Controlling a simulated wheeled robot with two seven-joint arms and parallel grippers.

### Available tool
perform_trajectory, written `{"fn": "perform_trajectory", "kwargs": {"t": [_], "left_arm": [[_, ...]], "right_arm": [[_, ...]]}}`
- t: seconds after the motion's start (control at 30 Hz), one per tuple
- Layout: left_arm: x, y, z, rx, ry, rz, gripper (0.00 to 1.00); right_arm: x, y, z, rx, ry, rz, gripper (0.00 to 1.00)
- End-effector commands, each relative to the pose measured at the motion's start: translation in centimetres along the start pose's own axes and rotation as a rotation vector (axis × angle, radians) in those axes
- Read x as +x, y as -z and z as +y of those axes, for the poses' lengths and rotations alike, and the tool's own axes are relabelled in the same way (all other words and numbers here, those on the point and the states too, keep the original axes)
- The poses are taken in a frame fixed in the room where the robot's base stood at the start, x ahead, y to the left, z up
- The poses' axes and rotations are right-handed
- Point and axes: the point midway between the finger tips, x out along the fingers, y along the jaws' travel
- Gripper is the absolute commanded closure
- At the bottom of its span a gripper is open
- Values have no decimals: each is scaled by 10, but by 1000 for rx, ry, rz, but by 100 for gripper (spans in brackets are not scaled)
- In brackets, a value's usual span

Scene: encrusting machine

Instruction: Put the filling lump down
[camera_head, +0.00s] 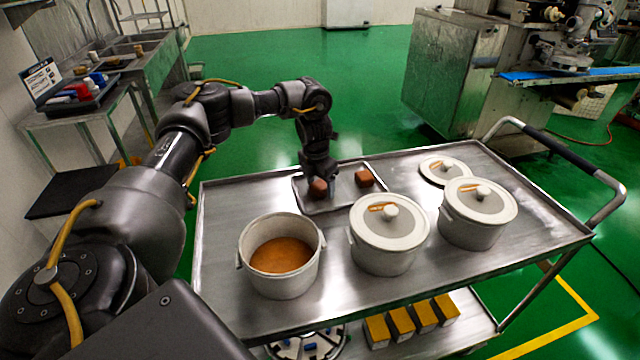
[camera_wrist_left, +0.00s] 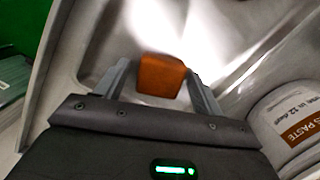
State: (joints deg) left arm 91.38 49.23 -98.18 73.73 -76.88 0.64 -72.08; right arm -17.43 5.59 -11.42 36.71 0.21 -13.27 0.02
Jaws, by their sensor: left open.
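My left gripper (camera_head: 318,183) points down over a shallow metal tray (camera_head: 340,203) at the back of the cart top. A brown filling lump (camera_head: 318,188) is at its fingertips, at the tray's left side. In the left wrist view the lump (camera_wrist_left: 161,75) sits between the two spread fingers of the left gripper (camera_wrist_left: 158,82), and the tray surface (camera_wrist_left: 105,45) lies around it. The fingers look open; whether one touches the lump is unclear. A second brown lump (camera_head: 364,178) lies in the tray to the right. My right gripper is not in view.
On the cart (camera_head: 340,290) an open pot with orange-brown filling (camera_head: 281,258) stands at front left. Two lidded pots (camera_head: 388,235) (camera_head: 478,215) stand to its right, with a loose lid (camera_head: 445,170) behind. A metal machine (camera_head: 455,80) stands beyond the cart.

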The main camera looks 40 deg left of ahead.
Motion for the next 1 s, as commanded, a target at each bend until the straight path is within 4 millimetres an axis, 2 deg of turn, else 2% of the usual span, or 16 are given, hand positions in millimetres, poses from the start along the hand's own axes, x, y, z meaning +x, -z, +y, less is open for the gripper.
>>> {"fn": "perform_trajectory", "kwargs": {"t": [0.17, 0.27, 0.5, 0.6, 0.8, 1.0], "left_arm": [[-15, -2, 0, 0, 1, -4, 32], [-34, -2, 0, 0, 0, -5, 32], [-89, -2, 0, 1, -2, -5, 32], [-104, -2, 0, 2, -1, -4, 32], [-121, -1, 0, 0, -1, -1, 32], [-123, 0, 0, 0, 0, -1, 32]], "right_arm": [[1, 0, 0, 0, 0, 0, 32], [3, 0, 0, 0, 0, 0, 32], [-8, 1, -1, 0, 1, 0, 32], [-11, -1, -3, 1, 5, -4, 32], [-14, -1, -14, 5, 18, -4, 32], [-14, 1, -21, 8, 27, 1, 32]]}}
